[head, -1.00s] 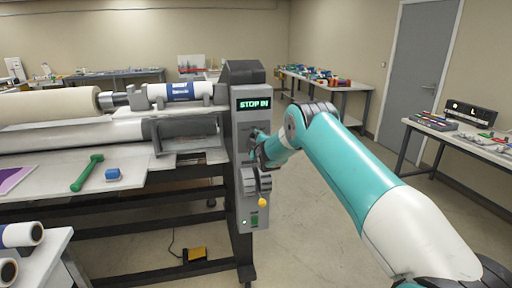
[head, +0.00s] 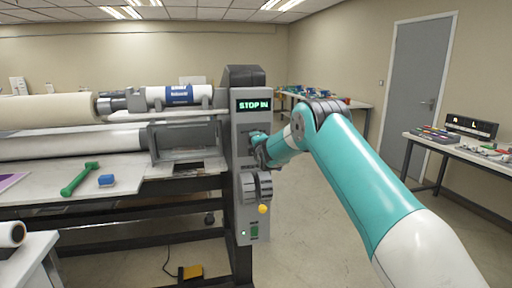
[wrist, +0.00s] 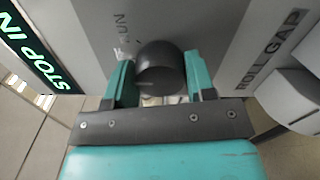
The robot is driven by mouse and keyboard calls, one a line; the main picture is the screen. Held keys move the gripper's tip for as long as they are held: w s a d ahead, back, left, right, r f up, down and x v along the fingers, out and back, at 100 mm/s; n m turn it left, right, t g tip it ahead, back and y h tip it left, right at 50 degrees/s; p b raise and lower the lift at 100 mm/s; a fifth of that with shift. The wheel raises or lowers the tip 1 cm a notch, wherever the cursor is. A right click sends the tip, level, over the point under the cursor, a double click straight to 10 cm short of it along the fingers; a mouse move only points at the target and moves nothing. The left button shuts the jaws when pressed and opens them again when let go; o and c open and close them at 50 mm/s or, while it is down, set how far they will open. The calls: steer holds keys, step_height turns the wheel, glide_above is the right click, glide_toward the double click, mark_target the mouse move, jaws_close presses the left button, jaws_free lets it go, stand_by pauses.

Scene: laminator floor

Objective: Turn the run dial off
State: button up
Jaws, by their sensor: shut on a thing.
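The run dial (wrist: 160,68) is a dark round knob on the grey control panel (wrist: 120,22), beside the partly hidden label "RUN". My gripper (wrist: 160,85) is shut on the dial, with one teal finger on each side of it. In the head view my gripper (head: 258,150) reaches the panel from the right and hides the dial. A green-lit display (head: 254,105) above it reads "STOP IN"; it also shows at the left of the wrist view (wrist: 35,50). The dial's pointer position cannot be made out.
Below my gripper are a larger grey dial (head: 257,186), a yellow knob (head: 263,209) and a green switch (head: 254,230). The wrist view shows the label "ROLL GAP" (wrist: 272,48). A green tool (head: 80,179) and a blue block (head: 106,181) lie on the machine's table at left.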

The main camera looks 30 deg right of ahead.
stand_by(0.4)
steer(key=o, duration=0.9)
steer(key=shift+o, duration=0.2)
steer(key=b+v, duration=0.5)
steer(key=v, duration=1.2)
steer(key=shift+s, duration=0.2)
steer(key=shift+r, duration=0.1)
